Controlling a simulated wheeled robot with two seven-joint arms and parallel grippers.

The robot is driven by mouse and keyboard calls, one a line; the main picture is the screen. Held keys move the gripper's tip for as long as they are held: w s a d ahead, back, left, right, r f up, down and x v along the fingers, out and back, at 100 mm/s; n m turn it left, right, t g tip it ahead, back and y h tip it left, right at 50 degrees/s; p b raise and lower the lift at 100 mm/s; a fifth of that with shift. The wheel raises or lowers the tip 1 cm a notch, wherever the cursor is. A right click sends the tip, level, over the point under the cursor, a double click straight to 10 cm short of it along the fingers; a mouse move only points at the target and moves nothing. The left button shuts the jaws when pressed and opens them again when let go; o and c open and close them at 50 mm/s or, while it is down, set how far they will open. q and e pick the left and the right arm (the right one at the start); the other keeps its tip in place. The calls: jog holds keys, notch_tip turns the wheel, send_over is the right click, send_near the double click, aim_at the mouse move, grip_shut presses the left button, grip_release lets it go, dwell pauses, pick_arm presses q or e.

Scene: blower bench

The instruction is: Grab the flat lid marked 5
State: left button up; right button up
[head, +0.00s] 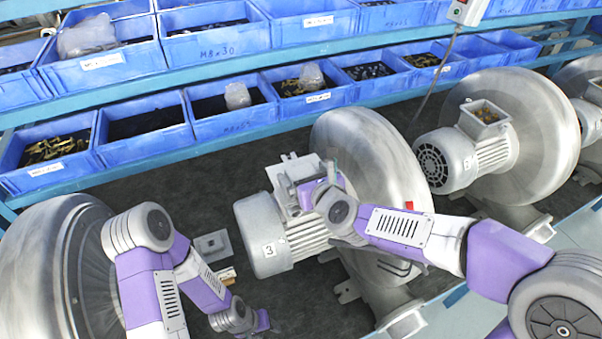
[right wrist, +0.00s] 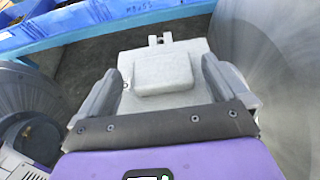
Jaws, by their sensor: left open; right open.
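A flat grey lid (head: 212,245) with a raised square middle lies on the dark bench mat, left of the blower motor marked 3 (head: 262,235). I cannot read a number on it. My right gripper (head: 312,180) is over the terminal box on top of that motor. In the right wrist view, my right gripper (right wrist: 160,68) is open, its fingers either side of a grey plate with a raised pad (right wrist: 162,74). No number shows on this plate, and contact cannot be told. My left gripper (head: 264,321) is open, low over the mat; its fingertips are hard to make out.
Blue bins (head: 235,107) of parts stand on racks behind the bench. A large blower housing (head: 65,265) is at the left. Another blower (head: 535,130) stands at the right, with an open terminal box (head: 487,113). A small tan piece (head: 227,275) lies near my left arm.

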jog(key=shift+x, duration=0.75)
jog(key=shift+s+d, duration=0.1)
jog(key=shift+c, duration=0.5)
jog(key=c, duration=0.9)
